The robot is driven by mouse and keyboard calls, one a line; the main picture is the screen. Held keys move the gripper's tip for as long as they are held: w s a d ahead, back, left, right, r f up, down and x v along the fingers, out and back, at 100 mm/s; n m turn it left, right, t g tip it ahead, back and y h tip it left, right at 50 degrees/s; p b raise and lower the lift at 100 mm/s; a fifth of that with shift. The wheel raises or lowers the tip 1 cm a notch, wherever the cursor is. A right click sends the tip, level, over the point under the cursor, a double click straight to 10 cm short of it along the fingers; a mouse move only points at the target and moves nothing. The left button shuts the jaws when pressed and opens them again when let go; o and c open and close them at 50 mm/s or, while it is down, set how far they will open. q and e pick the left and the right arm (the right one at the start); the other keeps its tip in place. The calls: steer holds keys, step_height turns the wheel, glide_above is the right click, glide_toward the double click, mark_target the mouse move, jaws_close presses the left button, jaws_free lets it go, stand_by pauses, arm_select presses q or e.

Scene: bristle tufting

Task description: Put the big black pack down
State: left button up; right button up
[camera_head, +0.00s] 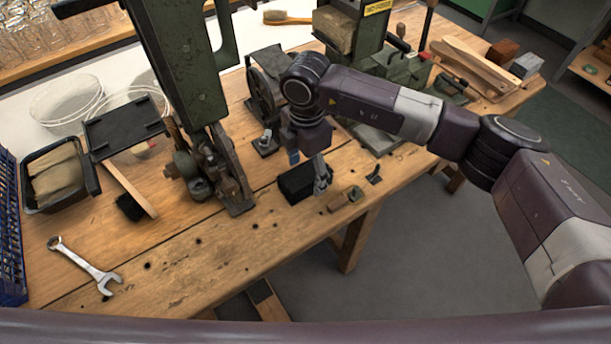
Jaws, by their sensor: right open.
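The big black pack (296,184) is a dark block resting on the wooden bench top near its front edge, right of the green machine. My right gripper (311,176) reaches down from above at the pack, with one finger showing in front of its right end. The right gripper is open. The pack's far side is partly hidden behind the gripper. My left gripper does not show.
The wooden workbench (200,262) has a tall green machine (185,60) left of the pack. A small tan roll (345,198) lies just right of the pack. A brush (130,205), a wrench (85,266) and a black tray of bristles (88,178) are at left. The front strip is mostly clear.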

mark_target(305, 173)
steer(key=f, duration=0.3)
steer(key=shift+w+a+f+p, duration=0.1)
steer(key=shift+w+f+p, duration=0.2)
steer(key=shift+w+f, duration=0.05)
steer(key=shift+s+f, duration=0.1)
steer(key=c, duration=1.5)
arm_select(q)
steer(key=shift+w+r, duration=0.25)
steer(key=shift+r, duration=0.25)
